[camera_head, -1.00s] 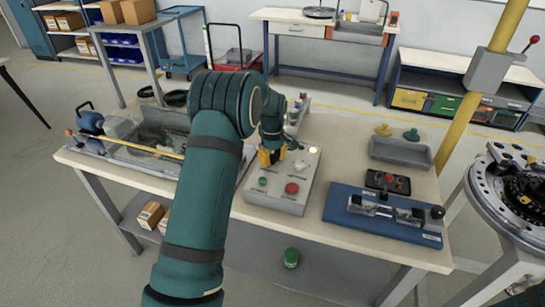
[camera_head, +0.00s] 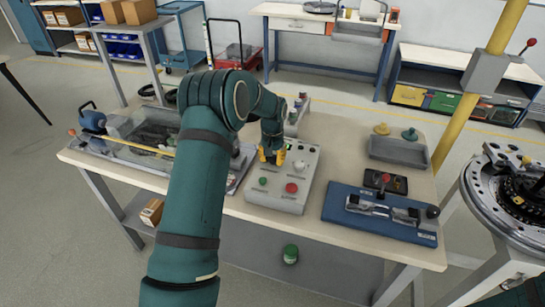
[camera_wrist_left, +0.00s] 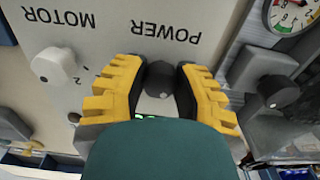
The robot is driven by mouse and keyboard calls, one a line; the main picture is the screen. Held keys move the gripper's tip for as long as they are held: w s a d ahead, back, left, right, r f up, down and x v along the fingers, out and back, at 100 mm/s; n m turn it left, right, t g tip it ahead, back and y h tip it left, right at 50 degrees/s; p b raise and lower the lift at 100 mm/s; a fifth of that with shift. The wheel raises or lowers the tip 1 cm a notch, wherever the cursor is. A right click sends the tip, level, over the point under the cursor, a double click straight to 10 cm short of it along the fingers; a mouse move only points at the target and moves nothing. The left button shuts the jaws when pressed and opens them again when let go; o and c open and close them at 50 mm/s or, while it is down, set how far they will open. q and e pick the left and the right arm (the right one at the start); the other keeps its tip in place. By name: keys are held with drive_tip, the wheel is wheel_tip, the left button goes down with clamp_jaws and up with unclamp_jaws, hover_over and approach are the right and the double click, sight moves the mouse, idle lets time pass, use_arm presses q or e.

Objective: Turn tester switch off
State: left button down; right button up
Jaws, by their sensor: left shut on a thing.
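The tester (camera_head: 275,200) is a grey sloped box on the workbench, with a green button (camera_head: 263,181) and a red button (camera_head: 291,187) on its near part. My left gripper (camera_head: 271,157) reaches down onto its upper left part. In the left wrist view, the yellow-and-black fingers are shut on the dark power switch (camera_wrist_left: 160,77), beside the upside-down word POWER. A pale motor switch (camera_wrist_left: 55,67) stands to the left there, under the word MOTOR. The power switch is hidden in the head view. My right gripper is out of view.
A blue fixture (camera_head: 380,213) lies right of the tester, with a dark box with a red knob (camera_head: 385,180) behind it. A grey tray (camera_head: 398,150) is further back. A clear-covered case (camera_head: 150,140) is on the left. A yellow post (camera_head: 470,100) rises at the right.

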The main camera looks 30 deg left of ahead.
use_arm(q)
drive_tip(key=m, duration=0.5)
drive_tip(key=shift+p, duration=0.35)
drive_tip(key=shift+m, duration=0.4)
drive_tip(key=c, duration=0.6)
unclamp_jaws()
drive_tip(key=shift+r, duration=0.1)
wheel_tip(320, 180, up, 12)
drive_tip(key=shift+f, duration=0.1)
